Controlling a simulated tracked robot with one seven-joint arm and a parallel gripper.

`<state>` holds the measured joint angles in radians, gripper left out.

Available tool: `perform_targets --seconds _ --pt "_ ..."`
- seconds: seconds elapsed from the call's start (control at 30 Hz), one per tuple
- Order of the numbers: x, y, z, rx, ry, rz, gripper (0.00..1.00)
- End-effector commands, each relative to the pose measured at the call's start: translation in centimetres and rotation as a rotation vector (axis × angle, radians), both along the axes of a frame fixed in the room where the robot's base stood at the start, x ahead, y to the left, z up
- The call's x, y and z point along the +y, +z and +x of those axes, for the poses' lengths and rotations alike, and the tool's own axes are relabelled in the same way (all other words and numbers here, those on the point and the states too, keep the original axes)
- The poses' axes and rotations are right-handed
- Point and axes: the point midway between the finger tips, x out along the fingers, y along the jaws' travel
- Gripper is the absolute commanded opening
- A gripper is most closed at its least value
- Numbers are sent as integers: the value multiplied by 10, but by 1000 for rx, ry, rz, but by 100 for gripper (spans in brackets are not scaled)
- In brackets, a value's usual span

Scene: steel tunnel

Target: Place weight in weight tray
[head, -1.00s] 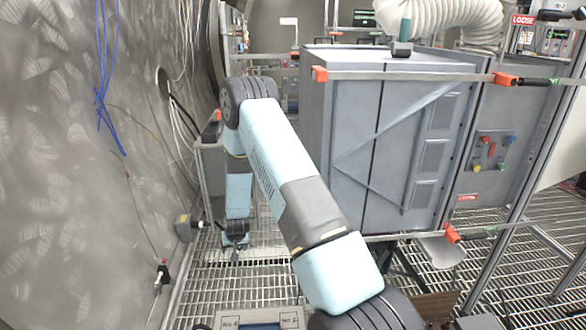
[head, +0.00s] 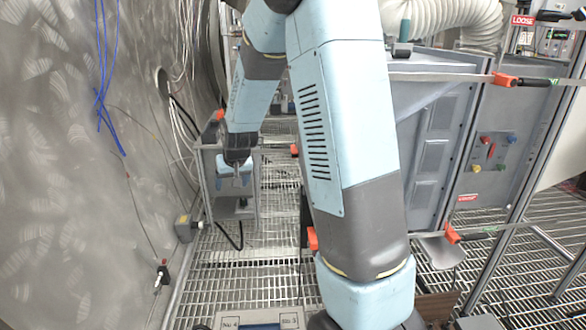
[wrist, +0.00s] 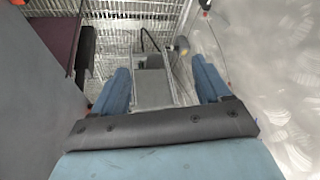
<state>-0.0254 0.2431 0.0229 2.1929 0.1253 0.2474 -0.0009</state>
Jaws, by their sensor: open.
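My gripper (head: 236,183) is at the end of my arm, pointing down in front of an open grey metal stand (head: 206,190) on the left side of the head view. In the wrist view, its two blue fingers (wrist: 162,88) are spread wide with nothing held between them. A flat grey panel and a small grey box-like part (wrist: 152,64) show below and between the fingers. I cannot clearly identify a weight. A flat piece with number labels (head: 230,322) is cut off at the bottom of the head view; I cannot tell whether it is the weight tray.
A curved steel wall (head: 60,180) with hanging blue cables (head: 103,95) bounds the left. A grey cabinet (head: 432,150) with orange-ended straps stands right, partly behind my arm.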

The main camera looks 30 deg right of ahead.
Motion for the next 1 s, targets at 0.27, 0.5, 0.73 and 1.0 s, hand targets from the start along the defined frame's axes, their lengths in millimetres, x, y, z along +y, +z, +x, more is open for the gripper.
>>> perform_targets --seconds 0.27,0.5,0.73,1.0 --pt "-4 74 -58 -15 20 -14 76" --pt "-9 122 -115 -21 33 -30 76" --pt "-13 157 -173 -27 40 -44 76" --pt "-19 184 -246 -34 46 -63 76"
